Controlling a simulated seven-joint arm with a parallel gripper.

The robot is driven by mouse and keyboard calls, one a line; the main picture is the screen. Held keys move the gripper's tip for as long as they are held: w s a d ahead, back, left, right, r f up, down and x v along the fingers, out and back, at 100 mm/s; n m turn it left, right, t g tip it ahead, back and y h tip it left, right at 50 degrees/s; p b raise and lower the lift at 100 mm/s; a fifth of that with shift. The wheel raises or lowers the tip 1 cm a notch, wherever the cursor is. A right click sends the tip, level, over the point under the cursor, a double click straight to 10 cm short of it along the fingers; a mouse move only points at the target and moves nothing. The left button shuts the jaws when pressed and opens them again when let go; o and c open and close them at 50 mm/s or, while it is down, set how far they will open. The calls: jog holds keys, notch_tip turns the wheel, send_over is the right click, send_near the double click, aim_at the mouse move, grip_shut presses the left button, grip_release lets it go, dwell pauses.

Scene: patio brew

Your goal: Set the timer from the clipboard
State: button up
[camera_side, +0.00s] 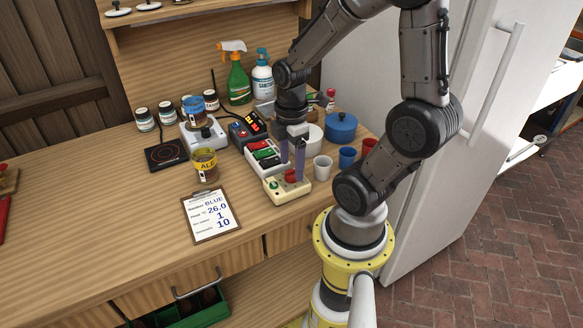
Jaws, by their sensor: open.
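The clipboard (211,214) lies flat near the counter's front edge; its sheet reads BLUE, 26.0, 1 and 10, with 10 on the seconds line. A dark device with a lit orange display (251,126) stands behind the switch panel; its digits are too small to read. Which of these is the timer I cannot tell for sure. My gripper (292,162) points down with its fingers apart, over the panel and cream box, with nothing seen between them. Whether a fingertip touches a button I cannot tell.
A light panel with coloured switches (264,154) adjoins the cream box. The ALE beaker (204,165), black hot plate (166,153) and blue beaker (195,109) stand left. The left counter is mostly clear.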

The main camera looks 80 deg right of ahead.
jog(key=shift+f, duration=1.05)
grip_shut()
